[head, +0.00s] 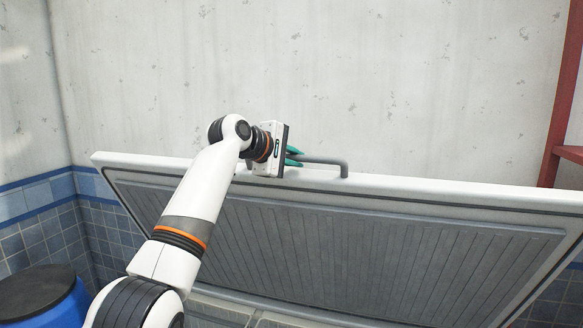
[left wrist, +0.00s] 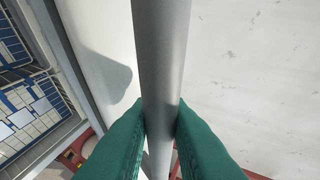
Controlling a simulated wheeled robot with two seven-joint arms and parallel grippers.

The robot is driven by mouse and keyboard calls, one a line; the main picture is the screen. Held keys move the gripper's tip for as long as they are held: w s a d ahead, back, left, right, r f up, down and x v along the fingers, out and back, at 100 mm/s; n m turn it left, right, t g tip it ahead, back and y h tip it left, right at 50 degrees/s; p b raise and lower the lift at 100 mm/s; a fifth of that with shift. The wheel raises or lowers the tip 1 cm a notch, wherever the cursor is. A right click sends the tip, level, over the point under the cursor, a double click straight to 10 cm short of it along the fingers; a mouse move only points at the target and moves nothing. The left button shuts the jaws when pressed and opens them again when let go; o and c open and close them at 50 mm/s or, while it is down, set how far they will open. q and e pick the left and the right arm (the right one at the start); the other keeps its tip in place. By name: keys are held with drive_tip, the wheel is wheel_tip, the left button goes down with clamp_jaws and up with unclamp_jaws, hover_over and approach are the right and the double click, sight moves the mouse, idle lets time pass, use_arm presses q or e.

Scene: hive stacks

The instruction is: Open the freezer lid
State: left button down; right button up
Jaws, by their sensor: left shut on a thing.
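The freezer lid (head: 450,194) is raised and tilted in the head view, with its grey ribbed inner panel (head: 340,245) facing me. A grey bar handle (head: 325,160) stands on the lid's upper edge. My left gripper (head: 294,157) is at this handle, its green fingers partly hidden behind its white body. In the left wrist view the green fingers (left wrist: 160,125) are shut on the grey handle bar (left wrist: 160,45), one on each side. The freezer body is mostly hidden below the lid; only a strip of its top shows (head: 275,320). My right gripper is in neither view.
A blue barrel with a dark top (head: 38,290) stands at the lower left. A red frame (head: 562,110) rises at the right. A concrete wall (head: 400,80) with blue tiles is behind the lid.

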use_arm(q)
drive_tip(key=shift+w+f, duration=0.25)
drive_tip(key=c, duration=1.6)
unclamp_jaws()
drive_tip(key=shift+d, duration=0.1)
drive_tip(key=shift+o, duration=1.2)
drive_tip(key=shift+r, duration=0.1)
